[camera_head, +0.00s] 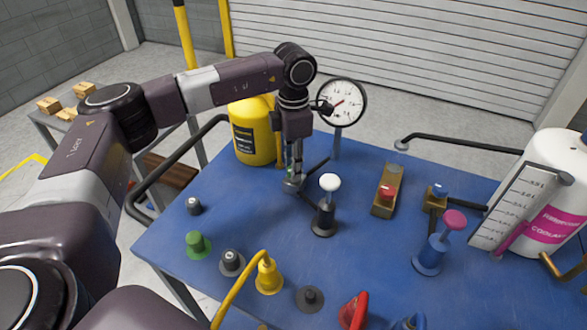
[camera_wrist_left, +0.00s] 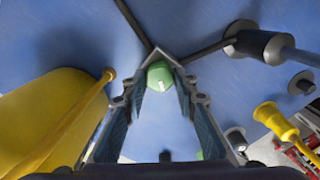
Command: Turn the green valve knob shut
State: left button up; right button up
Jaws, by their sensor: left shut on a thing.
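The green valve knob (camera_wrist_left: 160,76) shows between the fingertips of my left gripper in the left wrist view. It has a pale mark on its face. Dark pipes (camera_wrist_left: 205,48) run out from beside it over the blue table. In the head view my left gripper (camera_head: 292,180) points down near the middle of the table, and its fingers hide most of the knob. My left gripper is shut on the knob. My right gripper is in neither view.
A yellow container (camera_head: 252,132) stands close behind my left gripper, with a round gauge (camera_head: 342,102) to its right. A white-topped plunger (camera_head: 329,184) stands close on the right. A green-based peg (camera_head: 197,245) and a yellow plug (camera_head: 268,277) stand nearer the front.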

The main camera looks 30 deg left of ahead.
pick_arm(q)
jog(key=m+b, duration=0.2)
jog(key=m, duration=0.3)
jog(key=shift+w+m, duration=0.1)
jog(key=shift+m, duration=0.2)
jog(key=m, duration=0.3)
jog(key=shift+b, duration=0.4)
jog(key=shift+m, duration=0.9)
jog(key=shift+r+m, duration=0.1)
jog(key=shift+m, duration=0.2)
jog(key=o, duration=1.1)
jog(key=shift+o, duration=0.3)
